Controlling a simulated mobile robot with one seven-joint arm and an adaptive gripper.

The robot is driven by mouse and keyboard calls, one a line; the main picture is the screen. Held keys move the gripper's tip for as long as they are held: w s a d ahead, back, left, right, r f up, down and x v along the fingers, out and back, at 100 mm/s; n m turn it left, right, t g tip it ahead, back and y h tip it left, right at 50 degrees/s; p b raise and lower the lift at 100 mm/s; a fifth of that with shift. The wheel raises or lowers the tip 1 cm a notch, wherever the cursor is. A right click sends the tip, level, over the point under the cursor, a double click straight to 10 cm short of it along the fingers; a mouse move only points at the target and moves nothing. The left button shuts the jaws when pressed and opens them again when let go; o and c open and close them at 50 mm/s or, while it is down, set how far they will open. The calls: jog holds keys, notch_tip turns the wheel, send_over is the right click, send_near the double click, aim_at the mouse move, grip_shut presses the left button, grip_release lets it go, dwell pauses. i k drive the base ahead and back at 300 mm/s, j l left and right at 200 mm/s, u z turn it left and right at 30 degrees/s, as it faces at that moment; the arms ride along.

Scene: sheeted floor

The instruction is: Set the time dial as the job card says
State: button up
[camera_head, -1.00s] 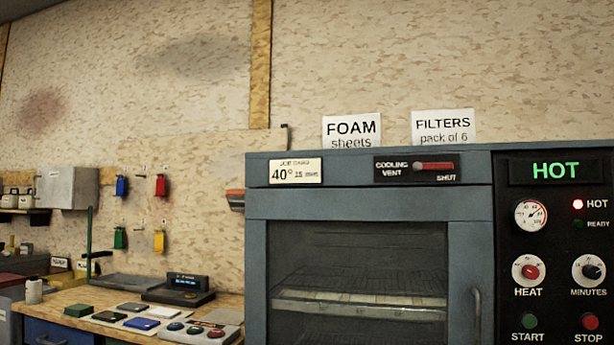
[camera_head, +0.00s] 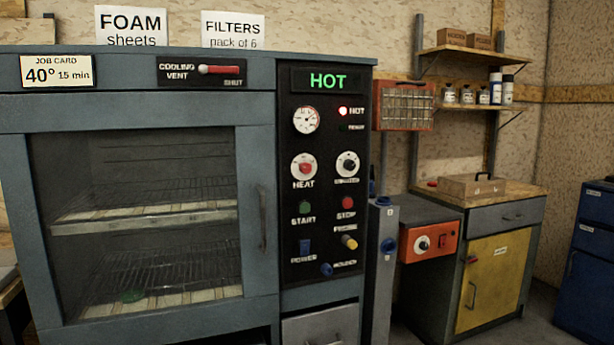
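The job card (camera_head: 57,71) on the oven's top left reads 40° and 15 min. The time dial (camera_head: 347,165) is a black knob on a white disc at the right of the control panel; its label, blurred now, read MINUTES in the earlier view. Its setting is too small to read. The red HEAT dial (camera_head: 304,167) is to its left. The display (camera_head: 328,80) reads HOT in green, and the red HOT lamp (camera_head: 343,111) is lit. The oven door (camera_head: 139,222) is closed. My gripper is not in view.
Below the dials are green START (camera_head: 305,207) and red STOP (camera_head: 348,203) buttons, a blue POWER switch (camera_head: 305,247) and a yellow knob (camera_head: 349,242). A grey post (camera_head: 381,265) and an orange-fronted box (camera_head: 431,241) stand right of the oven. Some floor shows at lower right.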

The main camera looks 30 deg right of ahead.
aim_at(350, 165)
jog(key=z, duration=0.5)
jog(key=i+l+z, duration=0.1)
jog(key=z, duration=0.85)
jog(key=i+l+z, duration=0.15)
jog(key=i, duration=0.4)
